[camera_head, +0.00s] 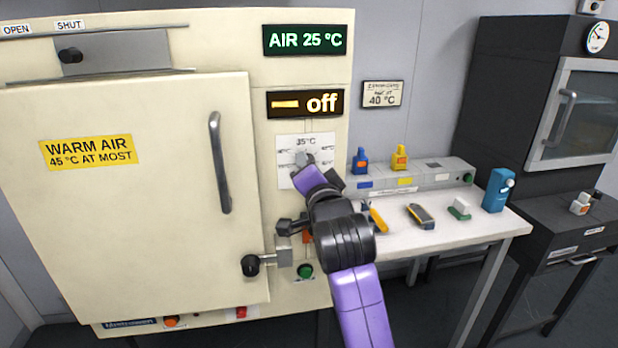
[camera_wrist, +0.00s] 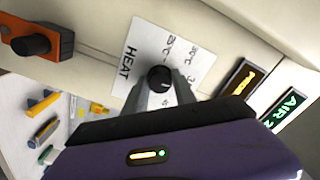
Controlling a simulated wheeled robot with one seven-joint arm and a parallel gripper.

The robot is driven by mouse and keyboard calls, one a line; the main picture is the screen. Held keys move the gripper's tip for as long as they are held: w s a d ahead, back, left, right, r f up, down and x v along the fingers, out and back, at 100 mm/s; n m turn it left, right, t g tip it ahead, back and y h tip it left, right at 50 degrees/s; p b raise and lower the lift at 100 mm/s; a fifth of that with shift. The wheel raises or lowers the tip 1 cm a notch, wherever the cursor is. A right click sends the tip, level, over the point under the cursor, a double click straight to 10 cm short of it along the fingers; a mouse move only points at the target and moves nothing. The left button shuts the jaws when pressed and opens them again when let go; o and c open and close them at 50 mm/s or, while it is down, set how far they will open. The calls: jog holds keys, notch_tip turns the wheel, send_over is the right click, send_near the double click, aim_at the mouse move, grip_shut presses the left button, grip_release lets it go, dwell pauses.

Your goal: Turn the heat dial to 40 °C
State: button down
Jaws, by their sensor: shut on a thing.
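The heat dial is a black round knob (camera_wrist: 159,78) on a white scale plate (camera_wrist: 190,45) marked HEAT in the wrist view. The plate (camera_head: 284,182) also shows in the head view, with 35 °C readable at its top. My gripper (camera_wrist: 160,88) is shut on the knob, one grey finger on each side. In the head view my gripper (camera_head: 304,160) reaches the plate and hides most of the knob. The exact setting the dial points to cannot be read. The display above the dial (camera_head: 307,103) reads off, and the top display (camera_head: 305,40) reads AIR 25 °C.
The cabinet door (camera_head: 140,210) with its handle (camera_head: 220,162) is left of the dial. An orange-backed black knob (camera_wrist: 32,45) sits below it on the panel. A white bench (camera_head: 470,235) with tools and small bottles stands to the right. A wall sign (camera_head: 382,95) reads 40 °C.

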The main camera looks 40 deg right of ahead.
jog(key=m+b, duration=0.8)
jog(key=m, duration=0.3)
jog(key=shift+f+m, duration=0.15)
jog(key=shift+m, duration=0.15)
dwell(0.4)
jog(key=c, duration=1)
grip_release()
jog(key=shift+s, duration=0.1)
jog(key=v, duration=0.7)
jog(key=shift+s+a, duration=0.2)
jog(key=shift+s, duration=0.1)
